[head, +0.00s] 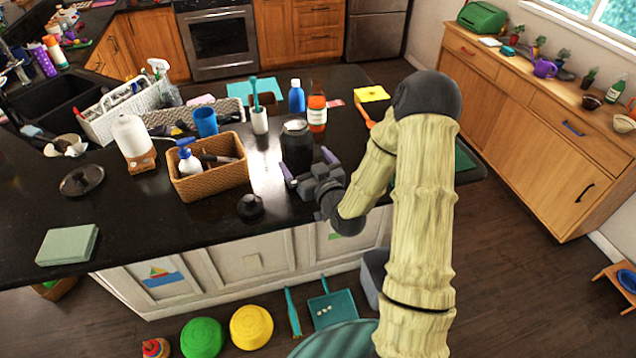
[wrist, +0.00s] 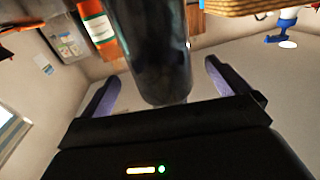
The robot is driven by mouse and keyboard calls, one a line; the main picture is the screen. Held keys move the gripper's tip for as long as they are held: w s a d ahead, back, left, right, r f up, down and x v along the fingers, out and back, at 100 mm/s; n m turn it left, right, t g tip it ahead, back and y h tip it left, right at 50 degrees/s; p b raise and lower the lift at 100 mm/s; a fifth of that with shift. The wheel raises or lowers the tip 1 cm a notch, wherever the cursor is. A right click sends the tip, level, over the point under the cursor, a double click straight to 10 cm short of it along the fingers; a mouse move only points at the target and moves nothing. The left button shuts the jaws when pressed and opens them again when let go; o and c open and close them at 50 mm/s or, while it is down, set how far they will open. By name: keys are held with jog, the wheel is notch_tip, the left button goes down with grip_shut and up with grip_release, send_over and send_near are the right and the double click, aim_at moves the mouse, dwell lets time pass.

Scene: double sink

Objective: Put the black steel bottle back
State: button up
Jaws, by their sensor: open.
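My gripper (head: 305,161) is open at the bottle's near side, with one finger to the left and one to the right. In the wrist view the bottle (wrist: 155,45) lies between the two spread purple fingers of my gripper (wrist: 163,70). I cannot tell whether either finger touches it.
A wicker basket (head: 208,182) with a spray bottle stands left of the bottle. An orange bottle (head: 317,112), a blue bottle (head: 297,97) and a white cup (head: 259,121) with a teal brush stand behind. A small black round object (head: 250,207) sits at the counter's front.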

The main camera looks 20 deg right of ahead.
jog(key=s+b, duration=0.1)
jog(key=s, duration=0.1)
jog(key=s+d+b, duration=0.1)
jog(key=s, duration=0.1)
jog(key=shift+s+f, duration=0.15)
jog(key=shift+s+d+p, duration=0.2)
jog(key=shift+s+p, duration=1.1)
jog(key=shift+p, duration=0.95)
